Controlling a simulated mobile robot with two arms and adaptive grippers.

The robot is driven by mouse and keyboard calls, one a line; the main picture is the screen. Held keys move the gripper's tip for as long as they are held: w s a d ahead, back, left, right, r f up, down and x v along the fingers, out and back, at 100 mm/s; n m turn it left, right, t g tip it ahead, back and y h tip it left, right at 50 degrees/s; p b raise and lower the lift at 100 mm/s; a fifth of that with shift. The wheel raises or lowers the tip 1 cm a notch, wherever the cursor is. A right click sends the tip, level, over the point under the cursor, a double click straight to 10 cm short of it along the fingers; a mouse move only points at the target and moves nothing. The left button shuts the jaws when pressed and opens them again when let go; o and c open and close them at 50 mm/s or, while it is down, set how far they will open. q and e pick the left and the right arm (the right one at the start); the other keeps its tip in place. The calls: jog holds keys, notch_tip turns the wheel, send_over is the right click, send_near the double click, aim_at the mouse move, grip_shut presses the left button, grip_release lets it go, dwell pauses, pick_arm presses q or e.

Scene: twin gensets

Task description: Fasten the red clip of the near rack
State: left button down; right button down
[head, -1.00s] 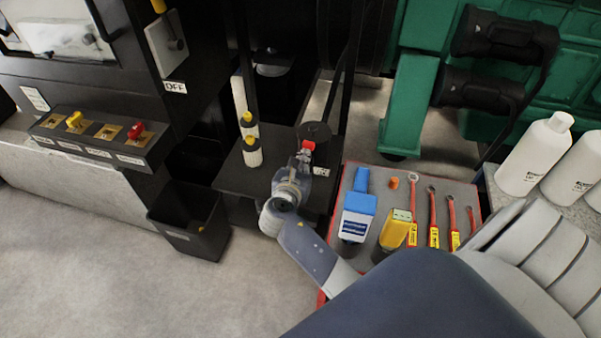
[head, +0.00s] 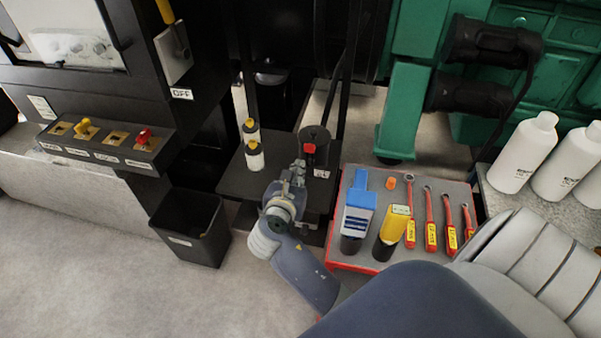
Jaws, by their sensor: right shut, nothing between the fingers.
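The red clip (head: 309,150) sits on the front of a dark cylinder (head: 315,134) that stands on the black rack shelf (head: 235,181). A black upright post rises beside it. My right gripper (head: 298,165) is shut and empty, just below and left of the red clip. Its fingertips are very close to the clip; I cannot tell whether they touch. Whether the clip is latched is too small to tell. My left gripper is not in view.
A red-edged tool tray (head: 345,262) lies to the right. A black bin (head: 191,228) and switch panel (head: 105,147) are left. White bottles (head: 525,152) stand far right.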

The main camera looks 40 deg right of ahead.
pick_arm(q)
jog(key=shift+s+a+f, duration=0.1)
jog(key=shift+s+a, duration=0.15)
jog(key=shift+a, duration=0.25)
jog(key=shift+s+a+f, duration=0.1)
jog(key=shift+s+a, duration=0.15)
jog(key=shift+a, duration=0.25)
pick_arm(e)
jog(key=shift+s+a+r, duration=0.5)
jog(key=shift+a+r, duration=0.1)
jog(key=shift+r, duration=0.15)
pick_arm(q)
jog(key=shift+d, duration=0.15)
